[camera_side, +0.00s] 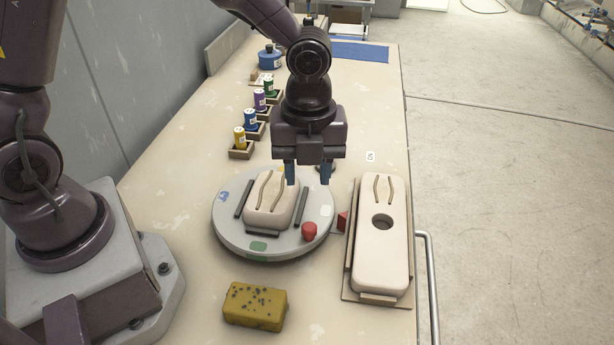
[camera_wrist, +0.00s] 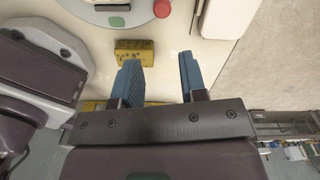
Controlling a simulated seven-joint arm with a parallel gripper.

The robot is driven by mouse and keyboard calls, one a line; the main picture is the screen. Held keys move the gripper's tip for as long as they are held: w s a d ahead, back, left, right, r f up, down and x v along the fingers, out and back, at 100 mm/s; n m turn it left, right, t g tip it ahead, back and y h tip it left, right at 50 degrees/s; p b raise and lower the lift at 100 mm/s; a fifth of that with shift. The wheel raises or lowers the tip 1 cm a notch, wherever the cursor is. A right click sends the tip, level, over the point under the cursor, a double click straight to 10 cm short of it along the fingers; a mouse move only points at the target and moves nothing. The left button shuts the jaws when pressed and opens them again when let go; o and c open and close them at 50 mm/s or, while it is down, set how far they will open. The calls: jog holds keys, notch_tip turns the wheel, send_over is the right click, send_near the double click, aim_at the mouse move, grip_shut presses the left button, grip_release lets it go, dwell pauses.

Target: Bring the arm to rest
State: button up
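My gripper (camera_side: 308,174) is above the back right part of the round grey turntable (camera_side: 232,238). Its two blue fingers are apart, and in the wrist view the gap between them (camera_wrist: 160,78) shows only bare tabletop, so it is open and empty. A cream block with two grooves (camera_side: 270,208) sits on the turntable between two dark bars, just left of and nearer the camera than the fingers. I cannot tell the exact height of the fingertips above the turntable.
A red knob (camera_side: 309,231) stands on the turntable's front right. A long cream piece (camera_side: 383,265) lies on a board at right. A yellow sponge (camera_side: 254,306) lies in front. Several capped bottles (camera_side: 250,118) stand in small trays along the left; a blue jar (camera_side: 269,57) is behind.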

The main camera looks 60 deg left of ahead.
jog(key=s+a+r+n+t, duration=0.3)
jog(key=s+a+r+n, duration=0.2)
jog(key=r+n, duration=0.3)
jog(key=s+a+r+n+t, duration=0.2)
jog(key=s+a+r+n, duration=0.4)
jog(key=n, duration=1)
jog(key=shift+s+a+r+n+t, duration=0.15)
jog(key=shift+s+r+n+t, duration=0.2)
jog(key=shift+s+r, duration=0.75)
